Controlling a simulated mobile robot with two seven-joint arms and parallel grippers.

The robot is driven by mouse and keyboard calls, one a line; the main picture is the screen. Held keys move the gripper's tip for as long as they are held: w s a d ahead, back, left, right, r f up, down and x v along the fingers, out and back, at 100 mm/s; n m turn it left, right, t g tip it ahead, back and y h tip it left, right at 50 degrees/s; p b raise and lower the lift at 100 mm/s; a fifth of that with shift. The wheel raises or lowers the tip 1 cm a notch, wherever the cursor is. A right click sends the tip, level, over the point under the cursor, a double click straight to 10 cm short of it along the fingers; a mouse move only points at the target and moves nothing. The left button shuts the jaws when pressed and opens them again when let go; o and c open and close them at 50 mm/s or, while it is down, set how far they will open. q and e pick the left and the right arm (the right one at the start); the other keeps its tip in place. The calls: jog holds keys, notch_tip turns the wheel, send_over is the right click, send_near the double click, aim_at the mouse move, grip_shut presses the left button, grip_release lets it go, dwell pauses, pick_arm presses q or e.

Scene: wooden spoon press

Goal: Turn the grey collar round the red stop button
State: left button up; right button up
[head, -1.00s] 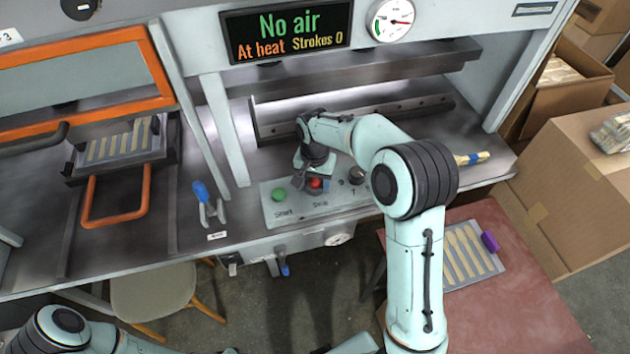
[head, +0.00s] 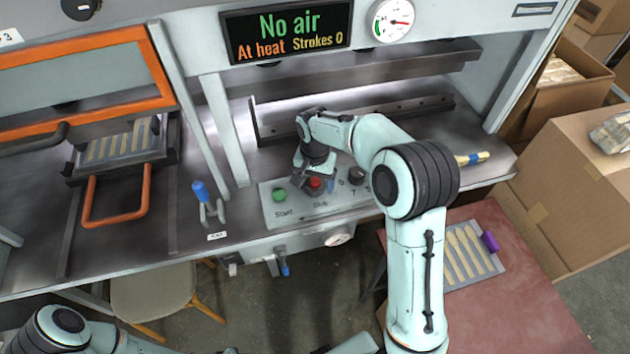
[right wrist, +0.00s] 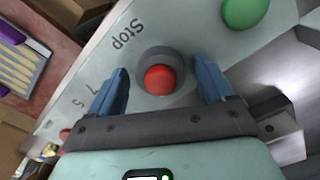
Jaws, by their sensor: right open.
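The red stop button (head: 316,183) sits on the control panel of the press. In the right wrist view the red button (right wrist: 160,80) is ringed by the dark grey collar (right wrist: 177,60), next to the word Stop. My right gripper (right wrist: 162,84) is open, with one blue finger on each side of the collar and a gap to it on both sides. In the head view my right gripper (head: 316,178) hangs over the button and partly hides the collar. My left arm shows at the bottom left of the head view, but its gripper cannot be made out.
A green start button (head: 279,195) is left of the stop button on the panel (head: 290,213). A blue-handled lever (head: 203,195) stands further left. The display (head: 288,30) reads "No air". A tray of wooden spoons (head: 485,266) lies on the red table.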

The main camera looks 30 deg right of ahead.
pick_arm(q)
jog(key=shift+w+r+p, duration=0.7)
jog(key=shift+w+r, duration=0.2)
pick_arm(e)
notch_tip(320, 180, up, 13)
pick_arm(q)
jog(key=shift+s, duration=0.1)
